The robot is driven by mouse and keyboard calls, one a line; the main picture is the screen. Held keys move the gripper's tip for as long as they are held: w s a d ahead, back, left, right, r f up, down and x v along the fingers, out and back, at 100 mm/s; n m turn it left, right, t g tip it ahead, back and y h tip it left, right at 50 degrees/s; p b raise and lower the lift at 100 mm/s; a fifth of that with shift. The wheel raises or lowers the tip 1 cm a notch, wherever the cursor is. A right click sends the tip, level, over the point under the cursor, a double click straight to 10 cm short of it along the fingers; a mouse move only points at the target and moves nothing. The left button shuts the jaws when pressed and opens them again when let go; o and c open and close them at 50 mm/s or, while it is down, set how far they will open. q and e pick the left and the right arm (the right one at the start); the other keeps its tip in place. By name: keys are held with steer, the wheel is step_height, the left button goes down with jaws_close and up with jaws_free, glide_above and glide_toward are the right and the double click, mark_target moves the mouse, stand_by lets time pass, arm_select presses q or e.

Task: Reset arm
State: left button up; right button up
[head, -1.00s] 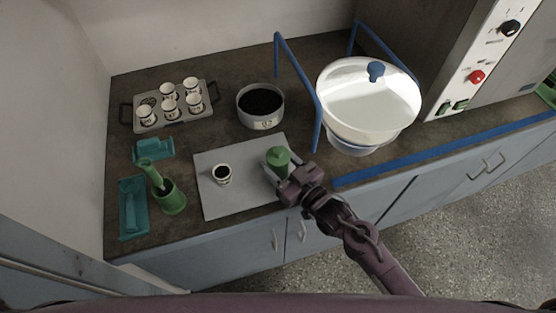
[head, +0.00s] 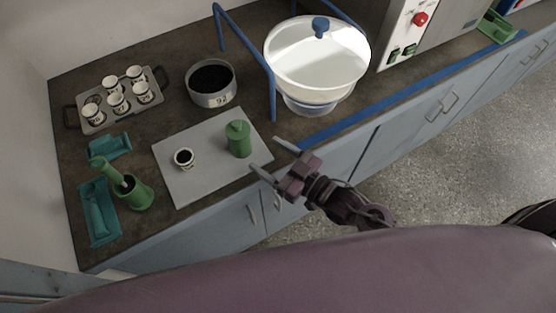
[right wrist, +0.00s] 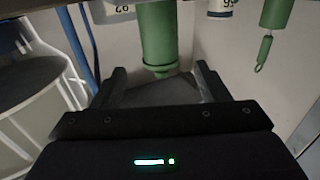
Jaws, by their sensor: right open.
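My right gripper (head: 268,161) is open and empty in the head view. It is just off the front right of the grey mat (head: 195,185), apart from the green bottle (head: 238,140). The bottle stands upright on the mat's right part, and its lower part also shows beyond the open fingers in the right wrist view (right wrist: 158,40). A small white cup with dark contents (head: 184,158) stands on the mat left of the bottle. My left gripper is not in view.
A dark-filled pan (head: 213,98) stands behind the mat, and a white lidded bowl (head: 310,85) is inside a blue frame (head: 271,90). Open floor (head: 440,160) lies at right.

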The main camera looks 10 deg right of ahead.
steer(key=shift+v, duration=1.05)
steer(key=shift+w, duration=0.1)
